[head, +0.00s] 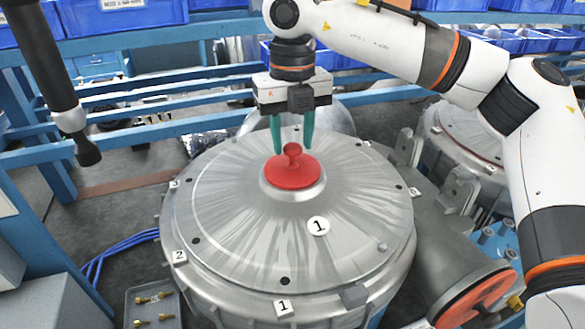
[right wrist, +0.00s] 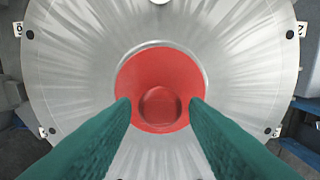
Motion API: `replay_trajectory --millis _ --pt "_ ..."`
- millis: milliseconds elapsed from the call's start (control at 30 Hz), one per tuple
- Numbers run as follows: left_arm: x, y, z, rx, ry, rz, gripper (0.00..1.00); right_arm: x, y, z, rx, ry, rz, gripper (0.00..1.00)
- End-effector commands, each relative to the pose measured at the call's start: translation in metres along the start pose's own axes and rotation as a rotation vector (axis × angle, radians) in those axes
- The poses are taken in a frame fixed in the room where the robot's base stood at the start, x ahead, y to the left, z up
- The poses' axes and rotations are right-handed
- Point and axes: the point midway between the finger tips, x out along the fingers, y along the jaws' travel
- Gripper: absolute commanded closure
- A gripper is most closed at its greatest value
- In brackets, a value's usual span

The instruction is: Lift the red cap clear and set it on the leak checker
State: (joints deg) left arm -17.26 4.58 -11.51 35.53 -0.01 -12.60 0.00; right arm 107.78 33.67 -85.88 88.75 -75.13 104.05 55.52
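The red cap (head: 293,172), a round disc with a knob on top, sits on the raised centre of the round metal blower cover. It also shows in the right wrist view (right wrist: 137,76), with its knob between and below my fingers. My right gripper (head: 292,150) is open, its two teal fingers pointing down, one on each side of the knob. In the right wrist view a gap shows between the knob and each finger, so nothing is gripped. I cannot pick out the leak checker in either view. My left gripper is not in view.
The metal cover (head: 240,225) carries numbered tags and small dark holes around its rim. A grey tray (head: 133,299) with brass fittings lies at the lower left. A black hanging tool (head: 50,70) is at the upper left. Blue rails (head: 180,88) run behind the blower.

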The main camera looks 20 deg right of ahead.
Motion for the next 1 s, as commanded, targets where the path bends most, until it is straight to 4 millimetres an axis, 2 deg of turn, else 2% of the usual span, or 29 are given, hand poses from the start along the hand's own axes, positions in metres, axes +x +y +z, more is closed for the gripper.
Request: replay_trajectory --millis 33,233,1000 --pt "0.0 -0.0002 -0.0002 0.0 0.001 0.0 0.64 -0.0001 0.0 0.0 0.0 0.0 0.0 0.68" --pt "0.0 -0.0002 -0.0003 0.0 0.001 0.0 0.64 -0.0001 0.0 0.0 0.0 0.0 0.0 1.0" --pt "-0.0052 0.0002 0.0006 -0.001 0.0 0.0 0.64 -0.01 -0.0002 0.0 0.0 0.001 0.0 1.0"
